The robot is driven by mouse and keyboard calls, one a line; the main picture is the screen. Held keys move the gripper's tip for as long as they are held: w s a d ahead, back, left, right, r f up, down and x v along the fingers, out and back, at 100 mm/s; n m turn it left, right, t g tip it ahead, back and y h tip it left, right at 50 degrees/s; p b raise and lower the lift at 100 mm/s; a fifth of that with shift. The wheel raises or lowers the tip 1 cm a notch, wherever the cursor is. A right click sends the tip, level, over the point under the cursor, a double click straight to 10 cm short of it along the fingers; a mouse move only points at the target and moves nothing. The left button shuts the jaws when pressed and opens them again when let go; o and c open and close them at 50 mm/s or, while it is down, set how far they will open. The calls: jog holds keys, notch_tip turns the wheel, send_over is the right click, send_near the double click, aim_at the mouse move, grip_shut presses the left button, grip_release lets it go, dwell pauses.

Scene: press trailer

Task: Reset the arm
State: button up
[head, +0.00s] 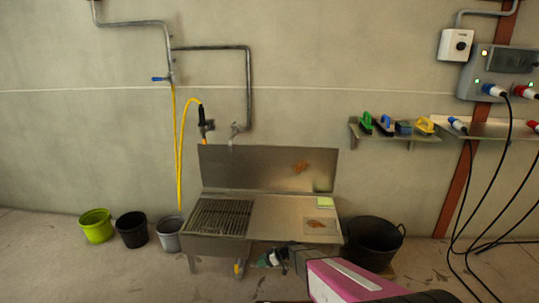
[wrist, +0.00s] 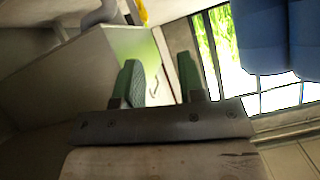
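My arm enters the head view from the bottom edge, with a pink link that is mine leading to a dark wrist. My gripper (head: 270,258) shows in the head view low in front of the metal sink unit (head: 265,222), overlapping its lower front. In the wrist view, the two green-padded fingers of my gripper (wrist: 159,82) stand apart with a gap between them. Nothing is held between them. From the head view alone, the finger opening is too small to judge.
A black tub (head: 373,242) stands right of the sink, close to my arm. Green (head: 96,226), black (head: 132,230) and grey (head: 168,235) buckets stand at left. A wall shelf (head: 400,135) holds brushes. Black cables (head: 458,215) hang at right. Floor at far left is clear.

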jog(key=s+d+r+m+h, duration=0.4)
jog(key=s+d+r, duration=0.3)
jog(key=r, duration=0.3)
jog(key=s+d+r+m+h, duration=0.4)
jog(key=s+d+r+m, duration=0.2)
jog(key=d+r, duration=0.2)
jog(key=s+d+r+m+h, duration=0.4)
jog(key=s+d+r, duration=0.3)
jog(key=r, duration=0.6)
jog(key=shift+s+d+m, duration=0.35)
jog(key=shift+d+m, duration=0.35)
jog(key=shift+d, duration=0.05)
